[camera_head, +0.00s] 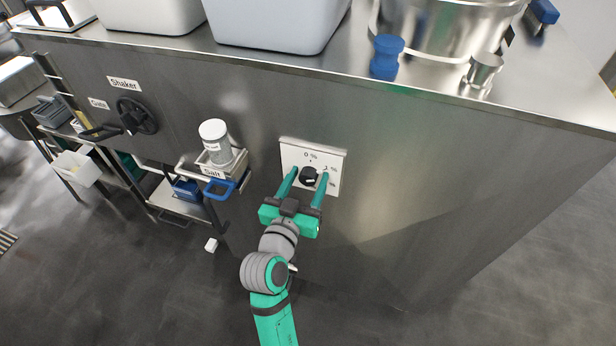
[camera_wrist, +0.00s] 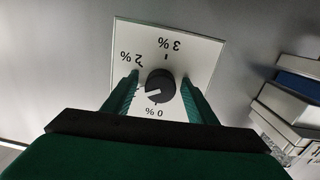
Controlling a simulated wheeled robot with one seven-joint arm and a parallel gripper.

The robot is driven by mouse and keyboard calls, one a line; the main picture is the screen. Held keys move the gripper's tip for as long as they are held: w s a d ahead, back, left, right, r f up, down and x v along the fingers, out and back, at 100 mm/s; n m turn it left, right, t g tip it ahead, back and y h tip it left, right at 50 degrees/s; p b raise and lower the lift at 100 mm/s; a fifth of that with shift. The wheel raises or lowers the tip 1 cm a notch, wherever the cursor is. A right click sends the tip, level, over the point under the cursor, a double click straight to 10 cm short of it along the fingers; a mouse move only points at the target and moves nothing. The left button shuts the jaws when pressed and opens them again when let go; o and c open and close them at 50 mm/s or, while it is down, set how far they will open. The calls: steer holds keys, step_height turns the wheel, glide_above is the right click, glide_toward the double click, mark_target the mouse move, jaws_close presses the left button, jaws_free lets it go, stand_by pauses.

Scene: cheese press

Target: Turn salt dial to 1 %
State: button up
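The salt dial is a black round knob (camera_head: 308,176) on a white square plate (camera_head: 293,153) on the steel cabinet front. The plate also shows in the wrist view (camera_wrist: 205,55), upside down, with 0 % below the knob, 2 % at upper left and 3 % above. A white pointer line on the knob (camera_wrist: 160,86) points left and slightly down in the wrist view, between 0 % and 2 %. No 1 % label is readable there. My gripper (camera_head: 308,173) is open, its green fingers on either side of the knob with gaps visible in the wrist view (camera_wrist: 159,80).
A salt jar (camera_head: 216,150) stands in a holder labelled Salt (camera_head: 214,172) left of the plate, with a blue handle (camera_head: 228,187). A black handwheel (camera_head: 136,116) is farther left. The cabinet front to the right of the plate is clear.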

steer(key=v, duration=1.1)
steer(key=shift+w, duration=0.1)
stand_by(0.4)
steer(key=s+a+f+n+g+y, duration=0.15)
steer(key=s+f+n+y, duration=0.3)
steer(key=s+f, duration=0.75)
steer(key=s+d+f, duration=0.1)
steer(key=s+d, duration=0.1)
steer(key=s, duration=0.6)
steer(key=s+d+f+m+y, duration=0.1)
steer(key=s+d+f, duration=0.1)
steer(key=s, duration=0.6)
steer(key=shift+d+f, duration=0.25)
steer(key=shift+d, duration=0.2)
